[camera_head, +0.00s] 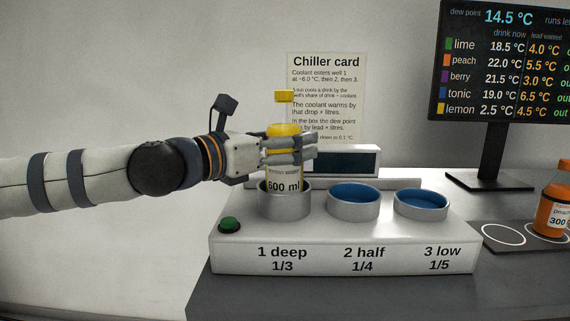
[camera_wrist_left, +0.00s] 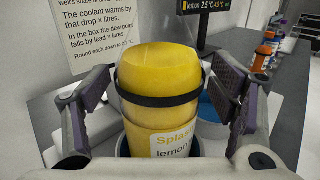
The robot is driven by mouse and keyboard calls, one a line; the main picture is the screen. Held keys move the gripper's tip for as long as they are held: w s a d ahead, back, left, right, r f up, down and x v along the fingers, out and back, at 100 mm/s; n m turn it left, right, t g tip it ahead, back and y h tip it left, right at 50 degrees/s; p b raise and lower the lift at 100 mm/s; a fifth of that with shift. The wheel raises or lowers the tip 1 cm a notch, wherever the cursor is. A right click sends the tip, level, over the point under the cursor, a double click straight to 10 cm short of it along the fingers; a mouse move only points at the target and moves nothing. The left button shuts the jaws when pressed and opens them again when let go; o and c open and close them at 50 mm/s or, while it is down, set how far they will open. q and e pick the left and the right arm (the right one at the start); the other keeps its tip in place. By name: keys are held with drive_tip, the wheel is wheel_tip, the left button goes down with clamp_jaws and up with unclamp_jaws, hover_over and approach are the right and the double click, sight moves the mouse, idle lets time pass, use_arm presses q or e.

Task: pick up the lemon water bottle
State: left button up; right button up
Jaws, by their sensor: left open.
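The lemon water bottle (camera_head: 285,180) stands upright in the left well (camera_head: 285,208) of the chiller, labelled "1 deep 1/3". It has a yellow cap, yellow liquid and a label reading "600 ml". My left gripper (camera_head: 296,148) comes in from the left at the height of the bottle's upper part, with its fingers around the bottle. In the left wrist view the bottle (camera_wrist_left: 158,110) is between the two open fingers (camera_wrist_left: 160,100), with a gap visible on each side. The bottle's lower part is hidden inside the well. My right gripper is not in view.
The chiller (camera_head: 345,235) has two more wells with blue insides, middle (camera_head: 353,200) and right (camera_head: 421,203), and a green button (camera_head: 229,224). A chiller card (camera_head: 326,75) hangs behind. A screen (camera_head: 505,60) and an orange peach bottle (camera_head: 553,208) stand on the right.

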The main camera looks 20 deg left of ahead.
use_arm(q)
drive_tip(key=shift+r, duration=0.1)
clamp_jaws()
